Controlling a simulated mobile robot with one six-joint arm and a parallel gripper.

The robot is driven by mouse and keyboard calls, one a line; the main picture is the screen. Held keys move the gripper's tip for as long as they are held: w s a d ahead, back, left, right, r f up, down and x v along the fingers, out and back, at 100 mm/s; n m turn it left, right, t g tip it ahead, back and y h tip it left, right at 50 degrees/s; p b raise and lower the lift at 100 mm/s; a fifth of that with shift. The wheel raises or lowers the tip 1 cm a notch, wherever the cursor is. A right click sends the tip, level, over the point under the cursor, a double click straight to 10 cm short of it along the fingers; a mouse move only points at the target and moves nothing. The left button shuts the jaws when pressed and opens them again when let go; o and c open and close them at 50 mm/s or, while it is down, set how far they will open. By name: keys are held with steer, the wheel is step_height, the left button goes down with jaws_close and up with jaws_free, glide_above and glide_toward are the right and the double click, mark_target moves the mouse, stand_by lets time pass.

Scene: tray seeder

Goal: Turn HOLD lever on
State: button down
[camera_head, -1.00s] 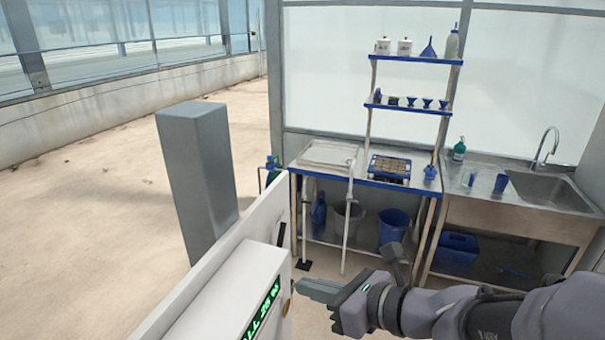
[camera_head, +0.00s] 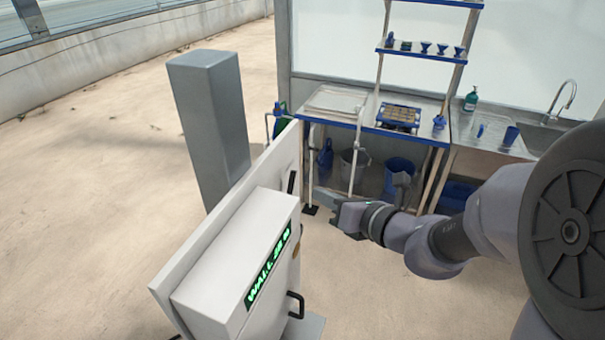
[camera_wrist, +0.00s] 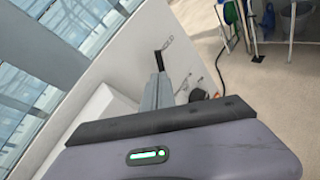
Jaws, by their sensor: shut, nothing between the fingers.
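A black lever (camera_head: 291,182) stands on the face of the white panel (camera_head: 232,210), near its upper far end. It also shows in the wrist view as a short dark bar (camera_wrist: 159,60) with faint markings beside it. I cannot read a HOLD label. My gripper (camera_head: 319,194) is shut and empty, to the right of the lever and pointing at the panel. In the wrist view the closed fingers (camera_wrist: 158,80) end just short of the lever or against it; I cannot tell whether they touch. The fingers hide the lever's lower end.
A white box with a green display (camera_head: 268,265) juts from the panel. A black handle (camera_head: 296,305) sits below it. A grey post (camera_head: 210,125) stands behind the panel. A steel workbench (camera_head: 345,112) and sink counter stand at the back. Open floor lies left.

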mark_target(293, 181)
steer(key=x, duration=0.8)
steer(key=shift+p, duration=0.3)
